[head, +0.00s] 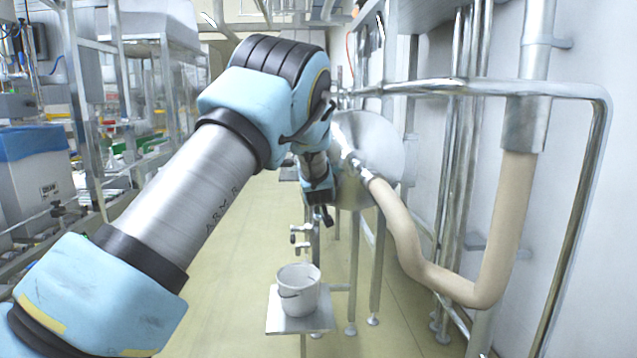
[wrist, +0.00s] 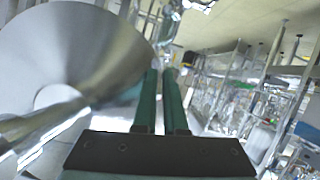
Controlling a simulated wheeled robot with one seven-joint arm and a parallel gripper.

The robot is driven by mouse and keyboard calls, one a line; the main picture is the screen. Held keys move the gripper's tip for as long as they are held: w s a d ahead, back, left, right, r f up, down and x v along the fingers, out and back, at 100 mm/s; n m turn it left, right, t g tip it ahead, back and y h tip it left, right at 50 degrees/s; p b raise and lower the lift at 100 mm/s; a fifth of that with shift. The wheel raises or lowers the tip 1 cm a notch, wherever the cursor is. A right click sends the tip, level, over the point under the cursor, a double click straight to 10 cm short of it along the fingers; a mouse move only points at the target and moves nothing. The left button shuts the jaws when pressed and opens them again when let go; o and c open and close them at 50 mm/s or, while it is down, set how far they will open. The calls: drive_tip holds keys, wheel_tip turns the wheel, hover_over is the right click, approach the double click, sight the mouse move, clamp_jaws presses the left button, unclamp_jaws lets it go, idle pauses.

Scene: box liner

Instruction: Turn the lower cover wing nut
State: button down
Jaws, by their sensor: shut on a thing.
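A round, shiny metal cover (head: 385,150) stands at the far end of the steel frame in the head view. It fills the left of the wrist view as a pale cone-like disc (wrist: 90,40). My gripper (wrist: 164,72) has two green fingers close together, pointing at a small metal fitting (wrist: 167,35) beside the cover's edge. The fingers are shut on a small part there, which I take to be the lower cover wing nut; the fingers and blur mostly hide it. In the head view my arm and the cover hide most of the gripper.
A beige hose (head: 405,235) runs from the cover to a steel pipe on the right. A white cup (head: 299,290) stands on a small metal plate (head: 285,322) below. Steel rails (head: 480,88) cross the right side.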

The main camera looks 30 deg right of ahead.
drive_tip(key=shift+r+m+y+p, duration=0.1)
drive_tip(key=shift+m+y+p, duration=0.45)
drive_tip(key=shift+p, duration=0.95)
drive_tip(key=shift+t, duration=0.3)
drive_tip(key=c, duration=1)
unclamp_jaws()
drive_tip(key=shift+s, duration=0.1)
drive_tip(key=b+v, duration=0.2)
drive_tip(key=v, duration=0.8)
drive_tip(key=shift+s+a+r+b, duration=0.15)
drive_tip(key=shift+s+b, duration=0.1)
drive_tip(key=shift+b, duration=0.15)
